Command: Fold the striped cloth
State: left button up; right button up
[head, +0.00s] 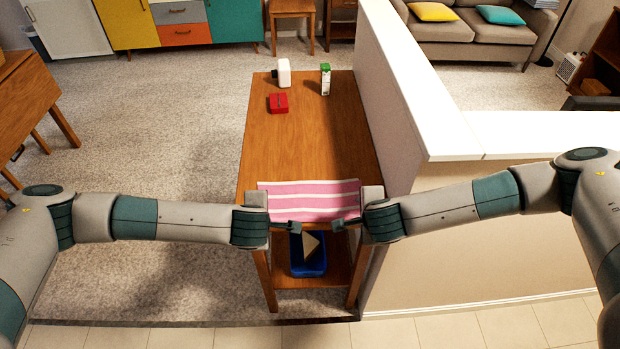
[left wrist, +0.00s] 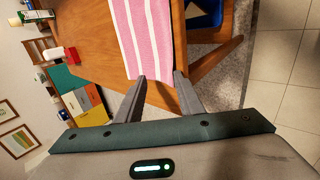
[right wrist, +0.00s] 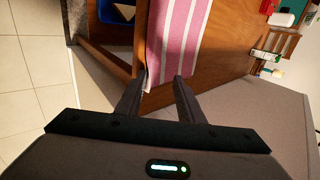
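The pink-and-white striped cloth (head: 318,203) lies spread at the near end of the wooden table (head: 300,140), its front edge hanging slightly past the table's edge. My left gripper (left wrist: 160,77) is at the cloth's left end, with its fingers apart around the cloth's corner. The striped cloth also shows in the left wrist view (left wrist: 150,35). My right gripper (right wrist: 162,77) is at the cloth's right end, fingers likewise apart; the cloth shows there too (right wrist: 180,35). Neither gripper is closed on the cloth. Whether the fingertips touch the cloth is unclear.
A white bottle-like object (head: 284,72), a red box (head: 279,103) and a green-and-white carton (head: 325,79) stand at the table's far end. A blue bin (head: 308,262) sits on the lower shelf. A half wall (head: 420,110) borders the table's right side. The table's middle is clear.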

pick_arm(q)
jog(key=shift+r, duration=0.1)
pick_arm(e)
jog(key=shift+r, duration=0.1)
